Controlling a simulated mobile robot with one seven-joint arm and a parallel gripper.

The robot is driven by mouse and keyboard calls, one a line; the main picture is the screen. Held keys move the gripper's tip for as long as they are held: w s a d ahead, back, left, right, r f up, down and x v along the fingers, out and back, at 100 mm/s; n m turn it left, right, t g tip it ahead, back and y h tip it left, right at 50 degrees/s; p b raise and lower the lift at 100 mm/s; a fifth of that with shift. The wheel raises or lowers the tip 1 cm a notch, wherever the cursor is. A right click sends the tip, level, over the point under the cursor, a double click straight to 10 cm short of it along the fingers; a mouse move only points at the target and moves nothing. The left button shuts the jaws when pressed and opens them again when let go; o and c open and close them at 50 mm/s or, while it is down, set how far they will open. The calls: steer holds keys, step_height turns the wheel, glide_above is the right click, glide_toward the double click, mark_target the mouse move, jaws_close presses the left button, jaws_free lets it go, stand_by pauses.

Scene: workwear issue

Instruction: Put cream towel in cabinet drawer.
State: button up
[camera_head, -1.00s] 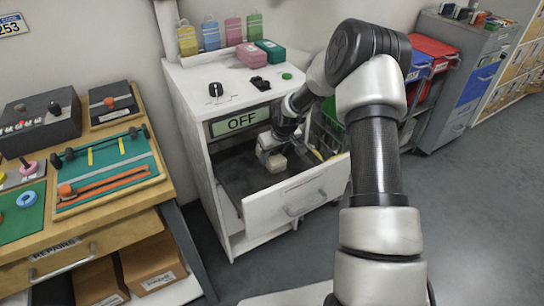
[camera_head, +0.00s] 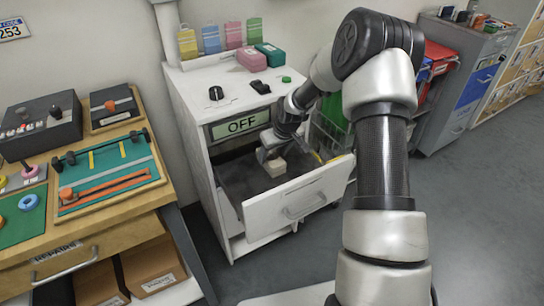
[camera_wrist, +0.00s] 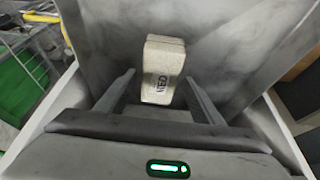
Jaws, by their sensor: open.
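The cream towel (camera_wrist: 163,66) is a small folded block with dark lettering. It lies inside the open cabinet drawer, on its grey floor, and also shows in the head view (camera_head: 275,168). The white drawer front (camera_head: 292,203) is pulled out below the OFF display; the drawer's pale side wall (camera_wrist: 284,130) shows in the wrist view. My gripper (camera_wrist: 160,80) reaches down into the drawer, open, with a finger on either side of the towel's near part and a visible gap on each side. In the head view my gripper (camera_head: 270,152) partly hides the towel.
The white cabinet top (camera_head: 205,85) carries a black knob, pink and green boxes and several coloured tags. A green-sided wire rack (camera_head: 330,125) stands right of the drawer. A wooden repair bench (camera_head: 150,200) stands left. The floor at right is clear.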

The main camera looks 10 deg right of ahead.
steer(key=s+r+h+p, duration=0.1)
steer(key=s+r, duration=0.5)
steer(key=r, duration=0.3)
steer(key=s+r+m, duration=0.1)
steer(key=s+r, duration=0.5)
steer(key=r, duration=0.3)
steer(key=s+r+h+p, duration=0.1)
steer(key=s+r, duration=0.5)
steer(key=r, duration=0.3)
steer(key=s+a+r+m, duration=0.1)
steer(key=s+r, duration=0.2)
steer(key=s, duration=0.6)
steer(key=s+a+r+m+t, duration=0.1)
steer(key=s+r, duration=0.1)
steer(key=s, duration=0.8)
steer(key=shift+a+r+m+y, duration=0.15)
steer(key=shift+r+m+y, duration=0.15)
steer(key=shift+r, duration=0.1)
steer(key=shift+c, duration=0.5)
